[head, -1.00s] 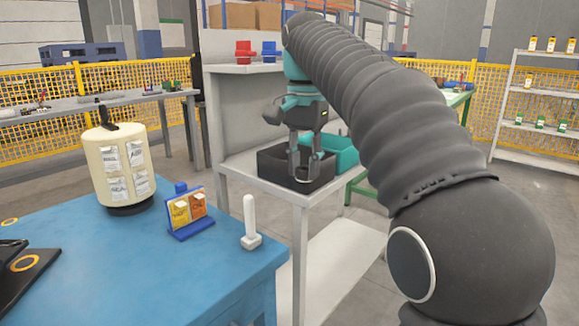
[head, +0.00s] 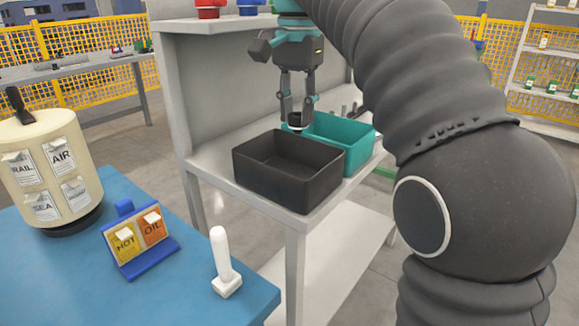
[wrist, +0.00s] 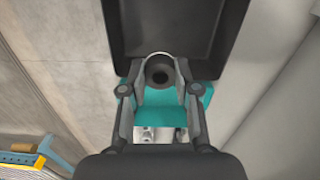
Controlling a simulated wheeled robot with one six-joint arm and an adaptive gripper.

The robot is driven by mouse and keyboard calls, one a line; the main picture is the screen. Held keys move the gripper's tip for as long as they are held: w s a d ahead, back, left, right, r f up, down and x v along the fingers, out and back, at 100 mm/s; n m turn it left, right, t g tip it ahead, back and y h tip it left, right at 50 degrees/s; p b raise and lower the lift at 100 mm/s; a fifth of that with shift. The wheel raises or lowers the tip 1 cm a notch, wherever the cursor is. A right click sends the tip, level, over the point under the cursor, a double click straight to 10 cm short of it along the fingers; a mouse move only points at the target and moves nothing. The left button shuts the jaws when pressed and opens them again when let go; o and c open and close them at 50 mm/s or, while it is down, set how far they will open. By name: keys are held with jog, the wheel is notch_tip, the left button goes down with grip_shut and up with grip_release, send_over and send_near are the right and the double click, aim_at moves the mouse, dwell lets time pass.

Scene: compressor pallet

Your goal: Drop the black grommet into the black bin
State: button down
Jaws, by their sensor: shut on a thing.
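My gripper (head: 297,122) points down and is shut on the black grommet (wrist: 160,69), a dark ring with a round hole. In the head view the grommet (head: 296,121) shows small and dark between the fingertips. The black bin (head: 265,178) stands on the white bench, and the part of its inside that shows looks empty. In the wrist view the grommet overlaps the near edge of the black bin (wrist: 180,30). How high it is above the rim is hard to tell.
A teal bin (head: 350,135) stands right beside the black bin; its inside is mostly hidden. The white bench (head: 215,160) has a back panel. A blue table (head: 175,280) in front holds a cream canister (head: 50,170), a tag stand (head: 138,240) and a white upright part (head: 222,262).

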jog(key=shift+f+b, duration=1.3)
jog(key=shift+f, duration=1.2)
jog(key=c, duration=0.8)
grip_release()
jog(key=shift+o, duration=0.2)
